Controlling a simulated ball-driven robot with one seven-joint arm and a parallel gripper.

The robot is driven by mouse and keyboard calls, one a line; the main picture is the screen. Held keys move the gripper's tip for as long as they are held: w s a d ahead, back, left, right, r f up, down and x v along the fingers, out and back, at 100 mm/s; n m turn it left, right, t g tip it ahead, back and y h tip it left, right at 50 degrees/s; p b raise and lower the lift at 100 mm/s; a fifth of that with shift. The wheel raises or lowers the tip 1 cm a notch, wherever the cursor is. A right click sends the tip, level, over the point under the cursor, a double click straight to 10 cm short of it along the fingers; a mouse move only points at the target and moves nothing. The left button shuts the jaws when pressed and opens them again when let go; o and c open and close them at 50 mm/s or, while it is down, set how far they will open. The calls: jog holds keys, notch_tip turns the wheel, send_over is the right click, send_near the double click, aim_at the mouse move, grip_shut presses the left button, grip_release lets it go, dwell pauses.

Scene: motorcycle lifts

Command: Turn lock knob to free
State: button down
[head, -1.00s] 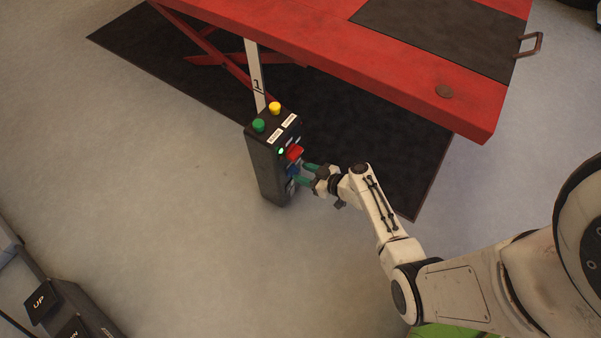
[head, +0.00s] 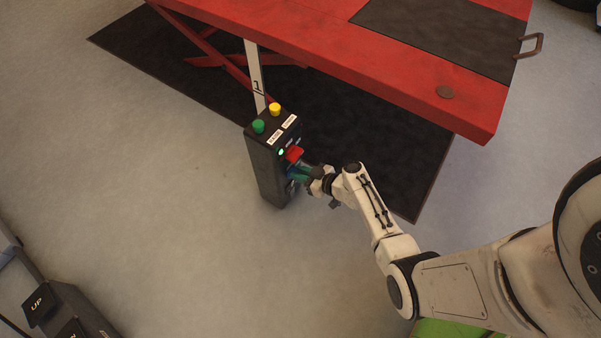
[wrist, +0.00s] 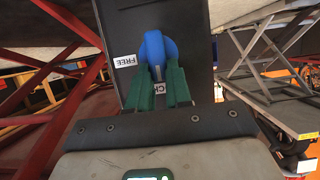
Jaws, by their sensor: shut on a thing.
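The blue lock knob (wrist: 157,50) is on the face of the dark control box (wrist: 118,20), with a FREE label (wrist: 125,61) to its left in the wrist view. A second label below it is partly hidden by my fingers. My gripper (wrist: 160,80) has green fingers shut on the lower part of the knob. In the head view my gripper (head: 301,173) reaches the right side of the control box (head: 262,165), below a red control (head: 294,153). The knob is mostly hidden there by the fingers.
A green button (head: 258,126) and a yellow button (head: 275,109) top the box. The red lift platform (head: 420,85) stands behind it over a black mat (head: 130,40). A pedal unit with an UP label (head: 38,304) is at lower left. Floor left of the box is clear.

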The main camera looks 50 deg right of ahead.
jog(key=shift+d+f, duration=0.1)
dwell(0.3)
jog(key=shift+w+d+f+m+t+y+b, duration=0.1)
jog(key=shift+d+f+m+t+y+b, duration=0.35)
jog(key=shift+m+y+b, duration=1.35)
jog(key=shift+s+d+f+m+t+y+b, duration=0.1)
jog(key=shift+d+f+m+t+y+b, duration=0.3)
jog(key=shift+m+b, duration=1.5)
jog(key=shift+w+d+f+m+t+y+b, duration=0.1)
jog(key=shift+d+f+m+t+y+b, duration=0.6)
jog(key=shift+m, duration=2.2)
jog(key=shift+a+r+y, duration=0.35)
jog(key=shift+y, duration=0.25)
jog(key=c, duration=1)
grip_release()
jog(key=shift+c, duration=0.2)
jog(key=v, duration=1.1)
